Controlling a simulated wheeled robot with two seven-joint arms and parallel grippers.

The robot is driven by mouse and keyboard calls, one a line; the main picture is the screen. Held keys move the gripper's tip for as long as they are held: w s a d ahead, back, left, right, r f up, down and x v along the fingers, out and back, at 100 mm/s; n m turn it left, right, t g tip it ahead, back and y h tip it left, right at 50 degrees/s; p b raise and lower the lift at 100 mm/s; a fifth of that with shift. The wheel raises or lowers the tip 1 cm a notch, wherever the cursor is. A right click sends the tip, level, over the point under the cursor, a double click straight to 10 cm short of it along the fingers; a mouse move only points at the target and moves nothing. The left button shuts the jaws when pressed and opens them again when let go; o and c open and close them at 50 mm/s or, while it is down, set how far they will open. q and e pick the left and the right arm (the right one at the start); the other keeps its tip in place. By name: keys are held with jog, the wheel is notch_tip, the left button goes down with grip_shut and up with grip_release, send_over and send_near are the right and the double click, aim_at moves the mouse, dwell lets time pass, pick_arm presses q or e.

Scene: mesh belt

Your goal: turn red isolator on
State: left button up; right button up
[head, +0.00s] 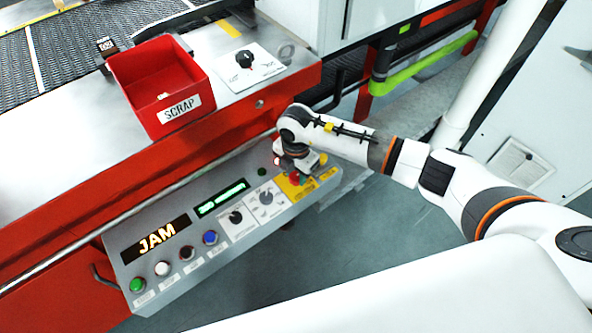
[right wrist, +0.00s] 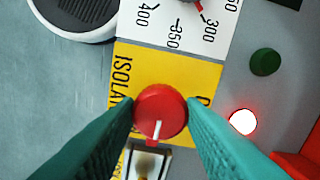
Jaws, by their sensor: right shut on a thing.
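The red isolator is a round red knob (right wrist: 160,112) on a yellow label plate (right wrist: 145,72), with a white pointer line that points down in the right wrist view. The teal fingers of my right gripper (right wrist: 161,110) are shut on the knob, one at each side. In the head view my right gripper (head: 299,166) is over the right end of the grey control panel (head: 178,268), and some red of the knob (head: 294,179) shows under it. Part of the plate's lettering is hidden by the fingers. My left gripper is not in view.
A lit red lamp (right wrist: 243,121) and a dark green button (right wrist: 265,61) are beside the knob. A metal fitting (right wrist: 148,162) is just below it. The panel also has a JAM display (head: 157,239). A red SCRAP bin (head: 140,73) stands behind.

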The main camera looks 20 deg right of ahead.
aim_at(296, 176)
dwell(0.3)
jog(key=o, duration=1)
jog(key=shift+r, duration=0.1)
notch_tip(296, 176, up, 12)
jog(key=shift+f+b, duration=0.1)
jog(key=shift+b, duration=0.4)
